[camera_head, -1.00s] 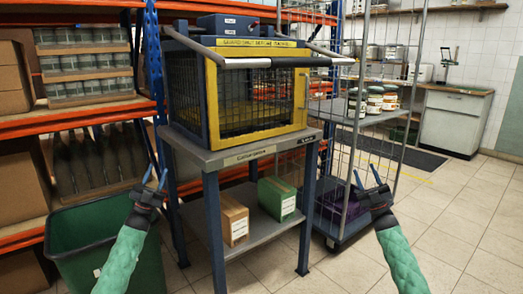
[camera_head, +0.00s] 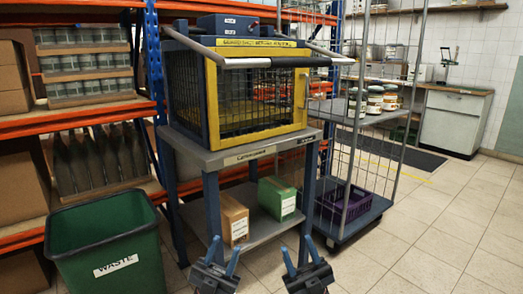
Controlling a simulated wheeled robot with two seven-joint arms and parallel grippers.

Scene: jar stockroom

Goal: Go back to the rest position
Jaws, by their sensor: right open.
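My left gripper (camera_head: 226,244) is low in the picture, in front of the grey metal table. Its two blue fingers stand apart with nothing between them. My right gripper (camera_head: 296,243) is a little to its right at the same height, also open and empty. Both point up and away from me. They are side by side with a gap between them, and my arms behind them are out of view.
A yellow-framed wire cage (camera_head: 258,95) stands on the grey table (camera_head: 240,152). Two boxes, brown (camera_head: 234,220) and green (camera_head: 277,199), sit on its lower shelf. A green waste bin (camera_head: 105,250) is at left. A wheeled rack (camera_head: 345,215) is at right. Tiled floor is clear at right.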

